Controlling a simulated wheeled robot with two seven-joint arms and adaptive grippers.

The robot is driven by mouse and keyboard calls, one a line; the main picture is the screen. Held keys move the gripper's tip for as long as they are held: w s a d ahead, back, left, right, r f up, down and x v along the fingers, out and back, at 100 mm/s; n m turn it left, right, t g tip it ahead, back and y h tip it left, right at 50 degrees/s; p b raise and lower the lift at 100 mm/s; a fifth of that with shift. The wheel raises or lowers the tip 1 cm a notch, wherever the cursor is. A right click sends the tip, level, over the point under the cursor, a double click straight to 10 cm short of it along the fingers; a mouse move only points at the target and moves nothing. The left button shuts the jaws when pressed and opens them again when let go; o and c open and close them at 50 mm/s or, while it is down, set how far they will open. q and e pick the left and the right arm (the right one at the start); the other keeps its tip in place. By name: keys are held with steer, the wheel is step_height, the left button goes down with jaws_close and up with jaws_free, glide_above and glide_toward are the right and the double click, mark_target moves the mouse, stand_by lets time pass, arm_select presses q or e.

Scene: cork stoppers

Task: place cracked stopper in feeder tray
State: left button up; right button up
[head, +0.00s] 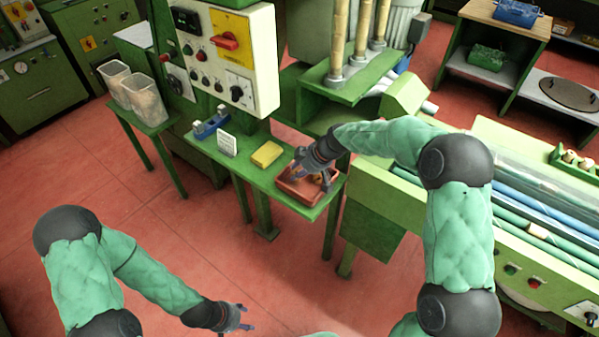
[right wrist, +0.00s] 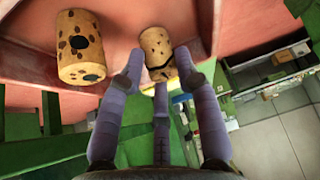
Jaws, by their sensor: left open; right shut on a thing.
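The cracked stopper (right wrist: 158,48) is a tan cork cylinder with a dark jagged line across it. My right gripper (right wrist: 160,70) is shut on it, its fingers around the cork's near end. In the head view this gripper (head: 311,174) is at the red tray (head: 294,195) on the green bench. A second stopper (right wrist: 80,47), with dark spots, lies left of the held one against the reddish tray surface. Whether the held stopper touches the tray is unclear. My left gripper (head: 243,319) is open and empty, low over the floor.
The bench also holds a yellow sponge-like block (head: 267,154), a white card (head: 227,144) and a blue item (head: 211,124). A green holder (head: 573,164) with pale stoppers sits on the machine at right. A control panel (head: 229,50) stands behind the bench. Open floor lies in front.

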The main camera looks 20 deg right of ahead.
steer(key=shift+f, duration=0.2)
steer(key=o, duration=0.5)
steer(key=shift+c, duration=0.2)
steer(key=shift+r, duration=0.1)
steer(key=shift+r, duration=0.25)
steer(key=p+v, duration=0.3)
steer(key=v, duration=0.8)
steer(key=shift+s+d+r, duration=0.2)
steer(key=shift+r, duration=0.1)
